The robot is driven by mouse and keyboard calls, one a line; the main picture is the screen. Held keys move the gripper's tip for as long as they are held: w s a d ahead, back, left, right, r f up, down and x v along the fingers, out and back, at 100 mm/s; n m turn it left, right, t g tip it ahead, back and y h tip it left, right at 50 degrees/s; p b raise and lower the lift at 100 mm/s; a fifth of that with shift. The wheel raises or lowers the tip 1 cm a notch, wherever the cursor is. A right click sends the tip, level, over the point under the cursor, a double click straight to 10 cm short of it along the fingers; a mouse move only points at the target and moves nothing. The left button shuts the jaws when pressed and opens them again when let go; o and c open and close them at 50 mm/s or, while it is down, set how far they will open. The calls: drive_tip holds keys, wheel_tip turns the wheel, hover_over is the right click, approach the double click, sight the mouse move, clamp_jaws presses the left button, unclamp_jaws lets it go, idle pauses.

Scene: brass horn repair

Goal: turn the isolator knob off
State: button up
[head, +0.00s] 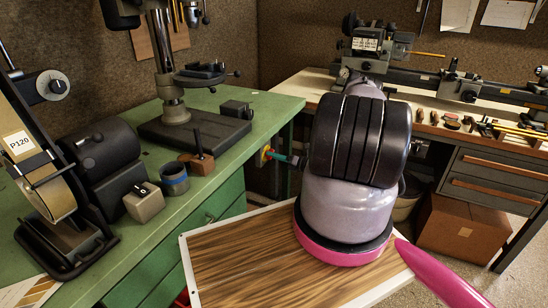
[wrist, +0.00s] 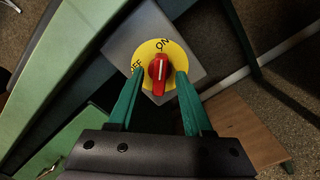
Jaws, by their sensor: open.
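The isolator knob (wrist: 158,73) is red and sits on a yellow disc (wrist: 148,48) marked ON and OFF, on a grey box (wrist: 120,42). In the wrist view its long axis runs nearly upright, its upper end towards ON; OFF is at the left. My gripper (wrist: 160,74) is open. Its two teal fingers stand on either side of the knob, with a visible gap on each side. In the head view the yellow disc (head: 264,156) shows small beside the green bench, and my gripper (head: 275,157) reaches it from the right. My arm hides much around it.
A green bench (head: 150,165) with a belt grinder (head: 60,200), drill press (head: 173,110) and small blocks stands left. A lathe bench (head: 480,145) stands behind to the right. A cardboard box (head: 465,228) is on the floor. A wood-grained board (head: 235,260) lies below my arm.

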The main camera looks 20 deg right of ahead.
drive_tip(key=shift+w+a, duration=0.1)
clamp_jaws()
drive_tip(key=shift+n, duration=0.3)
drive_tip(key=n, duration=1.7)
drive_tip(key=shift+w, duration=0.1)
drive_tip(key=shift+n, duration=0.3)
idle(0.4)
